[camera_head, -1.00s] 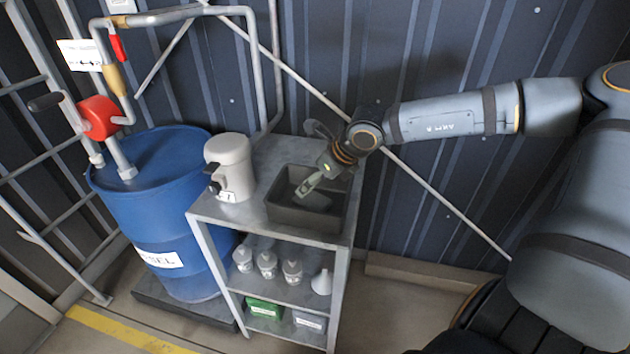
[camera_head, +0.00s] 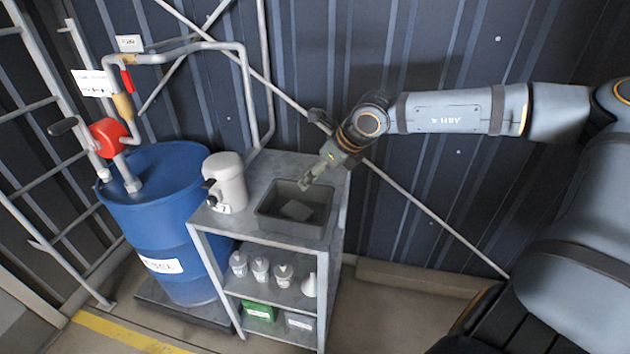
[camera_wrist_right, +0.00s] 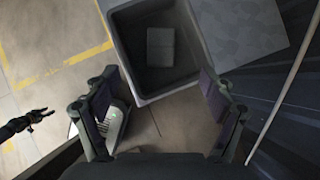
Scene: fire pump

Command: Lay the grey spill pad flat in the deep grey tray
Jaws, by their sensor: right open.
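The grey spill pad (camera_head: 297,210) lies flat on the floor of the deep grey tray (camera_head: 268,216). In the right wrist view the pad (camera_wrist_right: 160,47) is a pale rectangle inside the tray (camera_wrist_right: 125,58), apart from the walls I can see. The tray stands on the top of a metal shelf unit. My right gripper (camera_head: 306,184) is above the back part of the tray, open and empty. The right wrist view shows its two fingers (camera_wrist_right: 160,110) spread wide, with nothing between them. My left gripper is not in the head view.
A pale grey lidded container (camera_head: 228,182) stands left of the tray on the shelf top (camera_head: 263,175). A blue drum (camera_head: 160,215) with a red hand pump (camera_head: 108,138) is farther left. White containers (camera_head: 261,270) and a funnel (camera_head: 309,285) sit on the lower shelf.

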